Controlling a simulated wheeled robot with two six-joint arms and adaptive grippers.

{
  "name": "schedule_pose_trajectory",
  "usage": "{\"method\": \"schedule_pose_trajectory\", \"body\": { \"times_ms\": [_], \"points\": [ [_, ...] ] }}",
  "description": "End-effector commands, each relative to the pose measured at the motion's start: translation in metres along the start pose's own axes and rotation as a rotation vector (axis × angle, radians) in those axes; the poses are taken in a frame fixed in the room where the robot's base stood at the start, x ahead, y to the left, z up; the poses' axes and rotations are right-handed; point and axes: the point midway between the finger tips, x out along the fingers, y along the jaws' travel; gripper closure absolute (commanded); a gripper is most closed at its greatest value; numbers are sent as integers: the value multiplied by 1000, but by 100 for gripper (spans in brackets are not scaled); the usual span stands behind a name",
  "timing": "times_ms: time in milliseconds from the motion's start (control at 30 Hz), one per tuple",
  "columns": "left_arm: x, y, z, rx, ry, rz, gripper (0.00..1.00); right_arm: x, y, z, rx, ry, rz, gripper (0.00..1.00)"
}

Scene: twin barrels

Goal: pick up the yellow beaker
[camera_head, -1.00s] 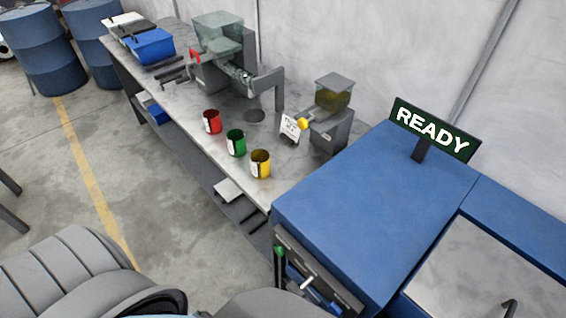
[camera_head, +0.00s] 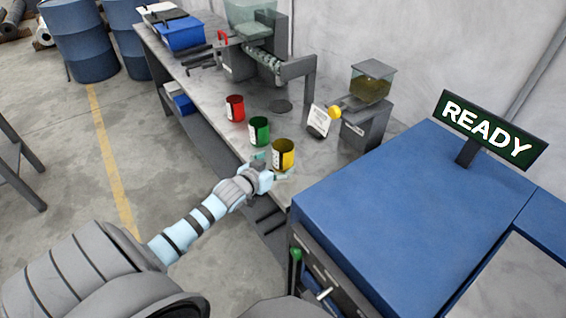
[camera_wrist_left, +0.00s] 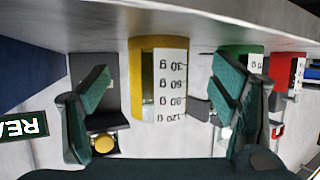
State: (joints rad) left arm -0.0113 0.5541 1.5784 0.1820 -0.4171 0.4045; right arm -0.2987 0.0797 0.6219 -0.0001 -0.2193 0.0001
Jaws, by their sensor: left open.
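The yellow beaker (camera_head: 284,155) stands upright near the front edge of the grey bench, at the near end of a row of beakers. It also shows in the left wrist view (camera_wrist_left: 143,82), with a white scale label, between the two fingers. My left gripper (camera_head: 269,170) is open at the beaker's near side, and its teal fingers (camera_wrist_left: 160,100) are apart in the left wrist view. I cannot tell whether the fingers touch the beaker. My right gripper is not in view.
The green beaker (camera_head: 259,131) stands close beside the yellow one, with the red beaker (camera_head: 235,108) beyond it. A dispenser with a yellow knob (camera_head: 335,112) stands behind. A blue machine (camera_head: 400,210) with a READY sign (camera_head: 487,130) lies to the right.

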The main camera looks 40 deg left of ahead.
Motion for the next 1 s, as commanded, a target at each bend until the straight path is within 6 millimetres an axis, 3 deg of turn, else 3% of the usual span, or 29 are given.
{"method": "schedule_pose_trajectory", "body": {
  "times_ms": [133, 367, 733, 1000],
  "points": [
    [28, 0, 2, -3, 0, -1, 21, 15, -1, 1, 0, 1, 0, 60],
    [32, 1, -1, 1, -1, -1, 21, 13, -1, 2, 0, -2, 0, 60],
    [31, 0, -1, 0, -1, -1, 77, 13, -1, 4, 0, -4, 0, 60],
    [30, 0, -4, 0, 1, 0, 77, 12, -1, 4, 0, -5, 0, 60]
  ]
}}
